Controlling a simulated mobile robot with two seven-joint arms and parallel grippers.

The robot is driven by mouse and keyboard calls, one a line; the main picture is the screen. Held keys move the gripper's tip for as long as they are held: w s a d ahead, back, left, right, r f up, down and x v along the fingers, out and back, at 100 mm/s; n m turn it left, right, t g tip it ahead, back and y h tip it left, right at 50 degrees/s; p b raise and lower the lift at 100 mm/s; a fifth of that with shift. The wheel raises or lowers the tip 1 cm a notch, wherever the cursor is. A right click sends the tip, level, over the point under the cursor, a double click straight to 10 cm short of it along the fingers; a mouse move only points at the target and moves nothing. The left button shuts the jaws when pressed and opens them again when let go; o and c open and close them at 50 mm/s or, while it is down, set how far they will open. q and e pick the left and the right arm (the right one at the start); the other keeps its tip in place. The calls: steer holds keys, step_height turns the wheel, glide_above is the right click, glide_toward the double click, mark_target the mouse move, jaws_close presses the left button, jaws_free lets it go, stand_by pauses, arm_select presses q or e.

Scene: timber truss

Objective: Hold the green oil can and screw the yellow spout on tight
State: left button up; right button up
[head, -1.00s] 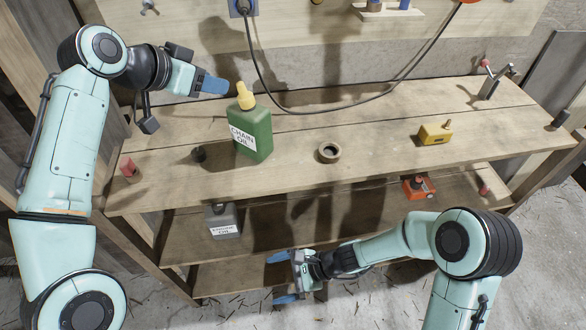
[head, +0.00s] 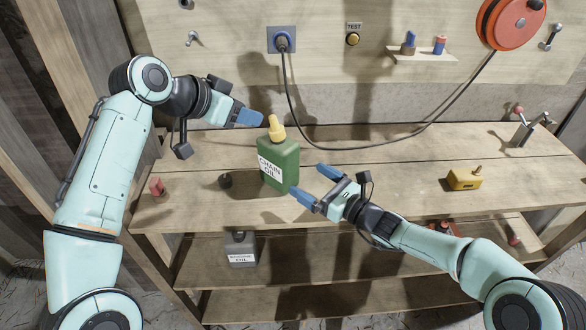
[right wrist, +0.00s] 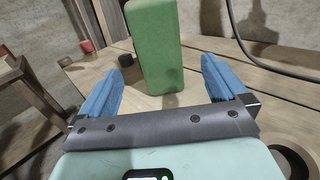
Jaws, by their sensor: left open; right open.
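The green oil can (head: 279,163), labelled "CHAIN OIL", stands upright on the bench top. The yellow spout (head: 276,128) sits on its top; I cannot tell how tight it is. My left gripper (head: 250,118) is beside the spout on its left, apart from it; its fingers overlap in the head view, but it is open. My right gripper (head: 315,184) is open and empty, just right of the can, fingers pointing at it. In the right wrist view the can (right wrist: 155,45) stands ahead between the open fingers, untouched; its spout is out of frame.
A small black piece (head: 225,181) and a red block (head: 156,186) are left of the can. A yellow box (head: 464,178) and a clamp (head: 526,128) are on the right. A black cable (head: 340,147) hangs behind. A grey can (head: 240,249) is on the lower shelf.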

mark_target(278, 161)
steer(key=x, duration=1.1)
steer(key=shift+w+a+f, duration=0.1)
steer(key=shift+w+a, duration=0.05)
steer(key=shift+a, duration=0.1)
steer(key=c, duration=1.8)
steer(key=shift+c, duration=0.2)
